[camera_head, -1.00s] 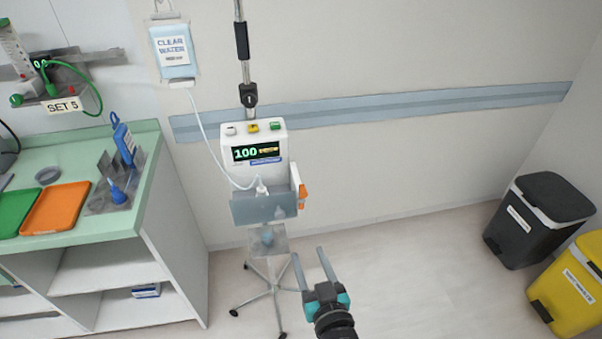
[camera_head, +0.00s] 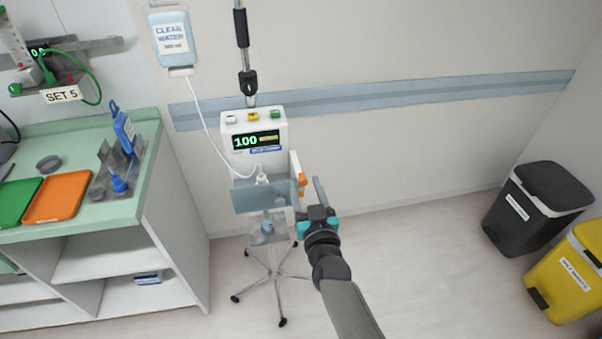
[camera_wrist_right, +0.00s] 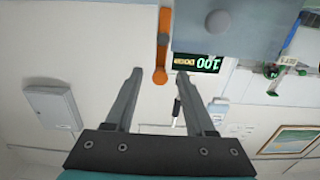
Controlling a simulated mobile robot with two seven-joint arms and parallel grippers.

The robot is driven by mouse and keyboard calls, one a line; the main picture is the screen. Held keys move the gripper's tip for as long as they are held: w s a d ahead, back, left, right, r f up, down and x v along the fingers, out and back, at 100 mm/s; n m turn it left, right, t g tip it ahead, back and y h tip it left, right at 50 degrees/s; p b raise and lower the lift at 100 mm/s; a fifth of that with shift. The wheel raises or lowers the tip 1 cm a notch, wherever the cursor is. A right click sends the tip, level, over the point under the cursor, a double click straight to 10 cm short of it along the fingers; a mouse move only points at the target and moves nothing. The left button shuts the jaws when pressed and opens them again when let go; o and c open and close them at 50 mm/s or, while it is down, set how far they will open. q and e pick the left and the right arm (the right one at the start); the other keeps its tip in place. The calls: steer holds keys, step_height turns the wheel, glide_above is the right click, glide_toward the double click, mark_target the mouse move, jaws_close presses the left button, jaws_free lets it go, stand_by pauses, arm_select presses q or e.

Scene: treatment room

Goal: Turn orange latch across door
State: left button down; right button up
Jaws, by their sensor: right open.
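The orange latch (camera_head: 302,184) is on the right side of the white pump (camera_head: 250,136), beside the grey-blue door panel (camera_head: 250,196) at the pump's lower front. In the right wrist view the latch (camera_wrist_right: 162,45) is a straight orange bar with a round end, running alongside the edge of the door (camera_wrist_right: 230,28), not across it. My right gripper (camera_head: 308,188) is open at the latch, its fingers partly overlapping it in the head view. In the wrist view the latch's round end shows between the two fingertips (camera_wrist_right: 159,74); I cannot tell whether they touch it. My left gripper is out of view.
The pump is on a wheeled stand (camera_head: 277,290) with a clear water bag (camera_head: 174,45) and tube on its left. A green-topped counter (camera_head: 120,212) with trays stands left. Black (camera_head: 535,215) and yellow (camera_head: 570,285) bins stand right. Floor between is free.

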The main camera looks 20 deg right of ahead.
mark_target(302, 176)
steer(key=shift+w+d+b, duration=0.15)
steer(key=shift+w, duration=1.05)
steer(key=shift+w+d+b, duration=0.15)
steer(key=shift+w, duration=1.05)
jaws_close()
